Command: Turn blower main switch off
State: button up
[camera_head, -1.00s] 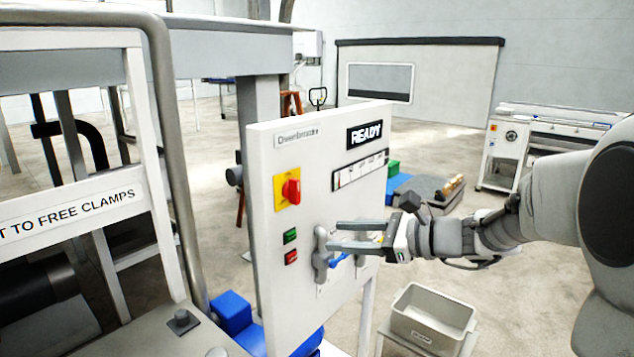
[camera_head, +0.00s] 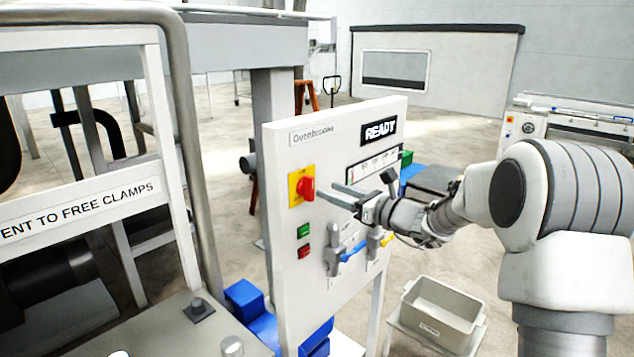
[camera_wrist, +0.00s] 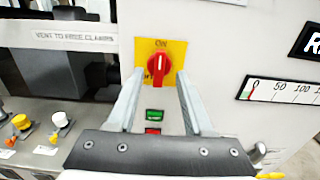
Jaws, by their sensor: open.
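A red rotary switch (camera_head: 306,189) on a yellow plate (camera_head: 295,187) sits at the upper left of the white control panel (camera_head: 300,260). In the wrist view the red switch knob (camera_wrist: 158,65) shows a white mark pointing up toward the word ON. My gripper (camera_head: 332,194) is open, with its fingertips at the switch's height just to its right in the head view. In the wrist view the gripper (camera_wrist: 158,82) has one finger on each side of the knob's lower part. I cannot tell whether the fingers touch it.
A green button (camera_head: 303,231) and a red button (camera_head: 304,252) lie below the switch. Levers with blue (camera_head: 352,251) and yellow (camera_head: 387,240) parts stick out lower on the panel. A grey metal post (camera_head: 190,150) stands left. A grey bin (camera_head: 440,312) stands at lower right.

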aim_at(313, 184)
jog(key=x, duration=0.5)
jog(key=shift+w+a+p, duration=0.15)
jog(key=shift+a+p, duration=0.05)
jog(key=shift+p, duration=0.2)
grip_shut()
